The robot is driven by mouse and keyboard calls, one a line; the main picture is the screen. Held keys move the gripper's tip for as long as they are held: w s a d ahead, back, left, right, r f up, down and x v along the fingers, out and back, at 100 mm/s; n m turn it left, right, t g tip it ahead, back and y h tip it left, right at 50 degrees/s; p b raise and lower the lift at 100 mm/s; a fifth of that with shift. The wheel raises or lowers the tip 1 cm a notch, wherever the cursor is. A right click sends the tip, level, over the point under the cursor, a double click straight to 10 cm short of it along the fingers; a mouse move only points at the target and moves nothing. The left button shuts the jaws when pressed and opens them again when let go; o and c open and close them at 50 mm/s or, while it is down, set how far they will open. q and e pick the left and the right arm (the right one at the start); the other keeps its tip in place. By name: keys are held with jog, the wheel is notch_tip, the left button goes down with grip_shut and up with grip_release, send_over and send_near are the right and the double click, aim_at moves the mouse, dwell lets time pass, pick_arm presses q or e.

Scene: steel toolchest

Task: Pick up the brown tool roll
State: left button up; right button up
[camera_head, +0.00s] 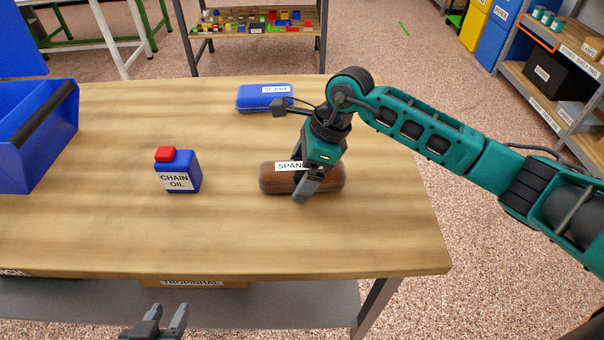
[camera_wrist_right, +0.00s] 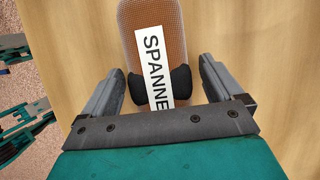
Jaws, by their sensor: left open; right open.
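The brown tool roll (camera_head: 333,178) lies on the workbench (camera_head: 220,235), its long side running left to right, with a white label starting "SPAN". In the right wrist view the roll (camera_wrist_right: 128,18) has a mesh-like brown surface, a dark band and the label running along it. My right gripper (camera_head: 306,190) is over the middle of the roll, hiding part of it and its label. Its open fingers (camera_wrist_right: 162,82) are on either side of the roll, with gaps visible. My left gripper (camera_head: 168,318) is open and empty, low in front of the bench.
A blue chain oil bottle (camera_head: 181,178) with a red cap stands left of the roll. A blue bin (camera_head: 38,130) with a dark handle is at the far left. The bench front is clear.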

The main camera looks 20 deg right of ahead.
jog(key=shift+c, duration=0.4)
jog(key=shift+r, duration=0.1)
jog(key=c, duration=1.2)
jog(key=shift+r, duration=0.1)
